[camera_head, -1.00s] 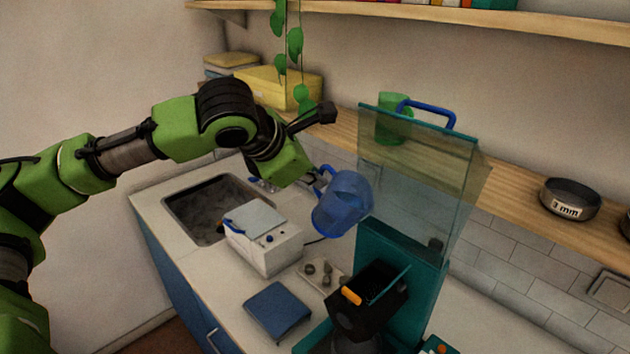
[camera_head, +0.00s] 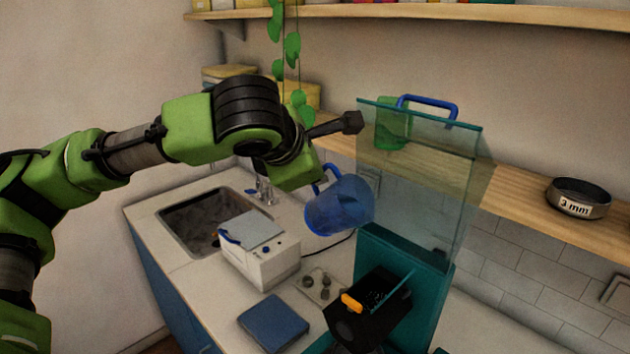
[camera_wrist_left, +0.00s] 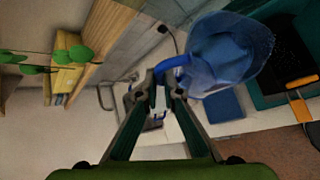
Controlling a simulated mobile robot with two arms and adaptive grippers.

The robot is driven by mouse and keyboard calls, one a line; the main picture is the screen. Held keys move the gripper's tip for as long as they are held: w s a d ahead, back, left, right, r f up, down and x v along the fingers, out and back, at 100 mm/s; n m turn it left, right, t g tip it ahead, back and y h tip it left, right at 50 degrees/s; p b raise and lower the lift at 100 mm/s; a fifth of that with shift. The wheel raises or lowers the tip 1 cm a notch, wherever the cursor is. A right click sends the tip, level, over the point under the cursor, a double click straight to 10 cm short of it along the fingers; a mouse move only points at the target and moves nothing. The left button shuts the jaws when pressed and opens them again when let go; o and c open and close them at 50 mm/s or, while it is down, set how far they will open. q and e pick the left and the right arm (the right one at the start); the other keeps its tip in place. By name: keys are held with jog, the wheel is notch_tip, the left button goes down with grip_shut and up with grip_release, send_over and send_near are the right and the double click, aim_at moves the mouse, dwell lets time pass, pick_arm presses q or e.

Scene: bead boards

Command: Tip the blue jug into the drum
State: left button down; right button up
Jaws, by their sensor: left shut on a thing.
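My left gripper (camera_head: 318,183) is shut on the handle of the translucent blue jug (camera_head: 340,208). It holds the jug in the air, tilted, above the counter. In the left wrist view, the fingertips (camera_wrist_left: 160,88) meet at the handle and the jug (camera_wrist_left: 228,55) extends to the upper right. The black drum (camera_head: 368,325), with an orange handle, sits in the teal machine, lower and to the right of the jug. Small specks show at its dark opening. The jug is apart from the drum. My right gripper is not in view.
A clear guard panel (camera_head: 418,185) with a blue handle stands up behind the drum. A white box device (camera_head: 262,262), a blue pad (camera_head: 273,322) and a sink (camera_head: 200,222) are on the counter. A shelf (camera_head: 520,190) runs behind with a green cup and a sieve (camera_head: 578,198).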

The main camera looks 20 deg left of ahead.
aim_at(337, 182)
pick_arm(q)
jog(key=shift+s+d+r+m+t+y+b, duration=0.2)
jog(key=shift+d+m+t+y+b, duration=0.25)
jog(key=shift+b, duration=1)
jog(key=shift+r, duration=0.15)
jog(key=shift+s+p, duration=0.1)
jog(key=shift+p, duration=0.7)
jog(key=shift+s+d+r+t+y+p, duration=0.1)
jog(key=shift+s+d+t+y+p, duration=0.05)
jog(key=shift+d+t+y+p, duration=0.15)
jog(key=shift+s+d+m+t+y+p, duration=0.25)
jog(key=shift+d+m+t+y+p, duration=0.1)
jog(key=shift+d+m+y, duration=0.25)
dwell(0.7)
jog(key=shift+s+d, duration=0.1)
jog(key=shift+d, duration=0.15)
dwell(0.5)
jog(key=shift+s+d+f+m+t+y+b, duration=0.2)
jog(key=shift+d+m+t+y, duration=0.1)
jog(key=shift+d+y, duration=0.05)
jog(key=shift+s+d+f+m+t+y+b, duration=0.15)
jog(key=shift+d+m+t+y, duration=0.1)
jog(key=shift+d+t+y, duration=0.1)
dwell(0.9)
